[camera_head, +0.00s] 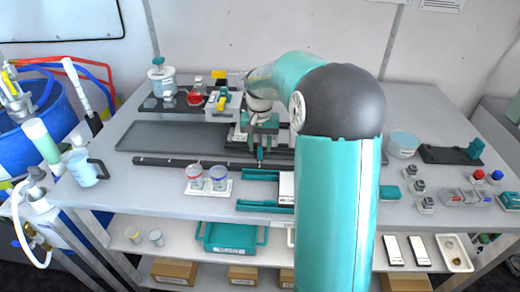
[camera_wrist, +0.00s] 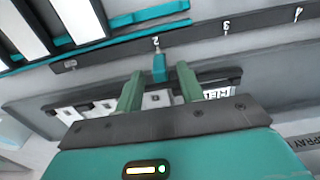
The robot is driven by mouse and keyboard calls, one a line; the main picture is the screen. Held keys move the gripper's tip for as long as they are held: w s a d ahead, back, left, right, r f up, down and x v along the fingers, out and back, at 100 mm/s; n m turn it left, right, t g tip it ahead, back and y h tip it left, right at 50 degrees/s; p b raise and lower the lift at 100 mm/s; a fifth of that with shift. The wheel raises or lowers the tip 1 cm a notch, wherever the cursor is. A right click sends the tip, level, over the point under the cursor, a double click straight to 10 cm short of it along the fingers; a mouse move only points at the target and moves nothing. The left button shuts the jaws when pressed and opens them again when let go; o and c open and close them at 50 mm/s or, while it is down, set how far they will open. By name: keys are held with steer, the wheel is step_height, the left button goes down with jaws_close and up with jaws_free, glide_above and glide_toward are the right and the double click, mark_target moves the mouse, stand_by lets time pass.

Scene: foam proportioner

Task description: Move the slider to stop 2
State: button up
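The slider (camera_wrist: 159,66) is a small teal block at a long dark rail (camera_wrist: 190,36) with white number marks. In the wrist view it lies at the mark "2"; the mark "3" is farther right. My gripper (camera_wrist: 160,88) has two green fingers set apart, with the slider between and just beyond their tips. A gap shows on each side, so the fingers do not appear to touch it. In the head view, my gripper (camera_head: 262,124) points down over the bench behind the rail (camera_head: 180,162). My arm hides the rail's right part there.
Two small cups (camera_head: 206,178) stand on a white holder in front of the rail. A teal rack (camera_head: 262,175) lies close to the rail's front. A dark tray (camera_head: 172,136) is behind it. A round tub (camera_head: 403,144) stands to the right.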

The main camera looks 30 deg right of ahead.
step_height(320, 180, up, 11)
stand_by(0.3)
steer(key=shift+r, duration=0.1)
steer(key=s+a+r+n+t+h, duration=0.1)
steer(key=s+a+r+n+t, duration=0.3)
steer(key=s+a, duration=0.8)
steer(key=s+a+f+n, duration=0.1)
steer(key=s+a+f, duration=0.1)
steer(key=s, duration=0.4)
steer(key=s+a+f+n+t+y, duration=0.1)
steer(key=s+a+f, duration=0.1)
steer(key=s+a, duration=0.2)
steer(key=s, duration=0.3)
steer(key=shift+a+n+t, duration=0.3)
steer(key=shift+a+n, duration=0.1)
